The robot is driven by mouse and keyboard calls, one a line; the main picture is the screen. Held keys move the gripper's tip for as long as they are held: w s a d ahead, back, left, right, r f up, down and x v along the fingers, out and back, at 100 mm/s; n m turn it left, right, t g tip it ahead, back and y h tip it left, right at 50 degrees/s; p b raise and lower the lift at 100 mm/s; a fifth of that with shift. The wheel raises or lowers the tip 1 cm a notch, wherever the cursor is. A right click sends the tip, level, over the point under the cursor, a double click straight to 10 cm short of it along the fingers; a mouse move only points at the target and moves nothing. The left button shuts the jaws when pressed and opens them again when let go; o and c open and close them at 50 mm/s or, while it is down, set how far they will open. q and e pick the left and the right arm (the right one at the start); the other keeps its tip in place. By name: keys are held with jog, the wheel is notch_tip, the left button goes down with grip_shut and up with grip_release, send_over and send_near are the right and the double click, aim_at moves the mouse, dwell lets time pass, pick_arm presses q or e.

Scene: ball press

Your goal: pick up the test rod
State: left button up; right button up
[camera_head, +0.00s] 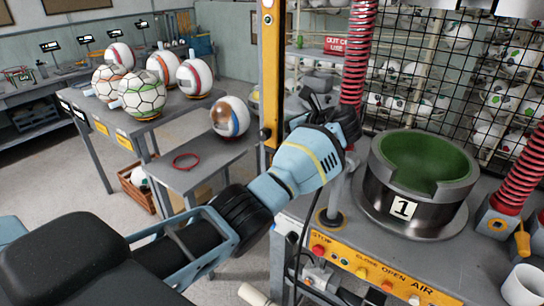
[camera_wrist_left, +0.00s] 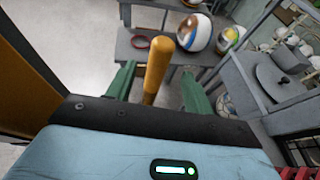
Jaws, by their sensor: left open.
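A yellow-orange rod with a rounded end, which looks like the test rod (camera_wrist_left: 157,68), stands between the two green fingers of my left gripper (camera_wrist_left: 158,72) in the left wrist view. Its near end is hidden behind the gripper body. The fingers are open, with a gap on each side of the rod. In the head view my left gripper (camera_head: 320,93) is beside the yellow post, left of the red spring column. The rod cannot be made out there. My right gripper is not in view.
The press pot (camera_head: 378,205), marked 1 and green inside, stands right of my left arm. The yellow post (camera_head: 268,75) and red spring column (camera_head: 358,55) stand close to the gripper. A low table (camera_head: 205,172) holds a ball (camera_head: 230,117) and a red ring (camera_head: 186,161).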

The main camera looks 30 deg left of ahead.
pick_arm(q)
jog(key=x, duration=0.5)
jog(key=shift+s+a, duration=0.1)
jog(key=shift+a, duration=0.05)
jog(key=shift+c, duration=0.4)
grip_shut()
